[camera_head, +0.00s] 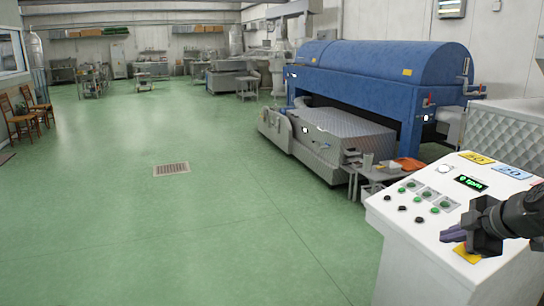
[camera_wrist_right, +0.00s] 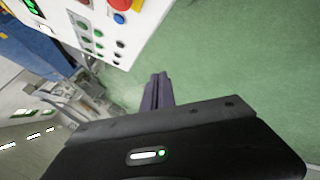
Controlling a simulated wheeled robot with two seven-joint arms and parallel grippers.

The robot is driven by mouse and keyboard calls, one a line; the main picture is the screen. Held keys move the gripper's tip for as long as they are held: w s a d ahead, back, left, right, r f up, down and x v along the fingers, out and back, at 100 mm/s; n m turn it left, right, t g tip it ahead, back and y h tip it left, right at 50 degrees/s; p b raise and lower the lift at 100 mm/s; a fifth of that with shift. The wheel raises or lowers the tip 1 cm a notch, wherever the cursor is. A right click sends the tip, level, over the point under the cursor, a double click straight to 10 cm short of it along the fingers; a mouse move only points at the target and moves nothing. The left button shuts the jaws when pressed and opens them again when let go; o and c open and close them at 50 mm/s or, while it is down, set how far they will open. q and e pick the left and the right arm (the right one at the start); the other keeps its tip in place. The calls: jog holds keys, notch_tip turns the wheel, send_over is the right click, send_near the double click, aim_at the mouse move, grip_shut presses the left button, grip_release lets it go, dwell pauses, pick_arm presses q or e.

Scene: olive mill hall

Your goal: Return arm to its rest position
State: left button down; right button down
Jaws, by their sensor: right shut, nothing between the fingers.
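My right gripper (camera_head: 455,234) comes in from the right edge in the head view. Its dark fingers are shut and empty, in front of the white control console (camera_head: 400,265). In the right wrist view the closed purple-grey fingers (camera_wrist_right: 157,92) point toward the green floor, with the console face (camera_wrist_right: 145,45) beyond at the upper left. Whether the fingers touch the console cannot be told from the head view; in the wrist view they look apart from it. My left gripper is not in view.
The console carries several buttons, a green-lit display (camera_head: 469,183) and yellow and blue labels. Behind it stands a big blue machine (camera_head: 375,75) with a small side table (camera_head: 378,172) before it. A red button (camera_wrist_right: 121,4) shows in the wrist view. Green floor (camera_head: 200,230) is clear to the left.

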jog(key=w+a+f+m, duration=0.1)
jog(key=a+f+m, duration=0.35)
jog(key=f, duration=0.45)
jog(key=w+a+f+m+h, duration=0.1)
jog(key=a+f+m, duration=0.3)
jog(key=f, duration=0.5)
jog(key=w+a+f+m, duration=0.1)
jog(key=a+f+m, duration=0.1)
jog(key=f+m, duration=0.5)
jog(key=s+a+f+m+g+y, duration=0.1)
jog(key=s+a+f+g, duration=0.1)
jog(key=s+a+f, duration=0.7)
jog(key=s+a+f+m+g+y, duration=0.15)
jog(key=s+a+f, duration=0.25)
jog(key=a+f, duration=0.45)
jog(key=s+a+f+n+g, duration=0.1)
jog(key=s+a+f, duration=0.3)
jog(key=s, duration=0.5)
jog(key=s+a+f+n+g+y, duration=0.1)
jog(key=s+a+f+g, duration=0.3)
jog(key=s, duration=0.5)
jog(key=shift+s+a+f, duration=0.3)
jog(key=shift+a+f, duration=0.05)
jog(key=shift+f, duration=0.3)
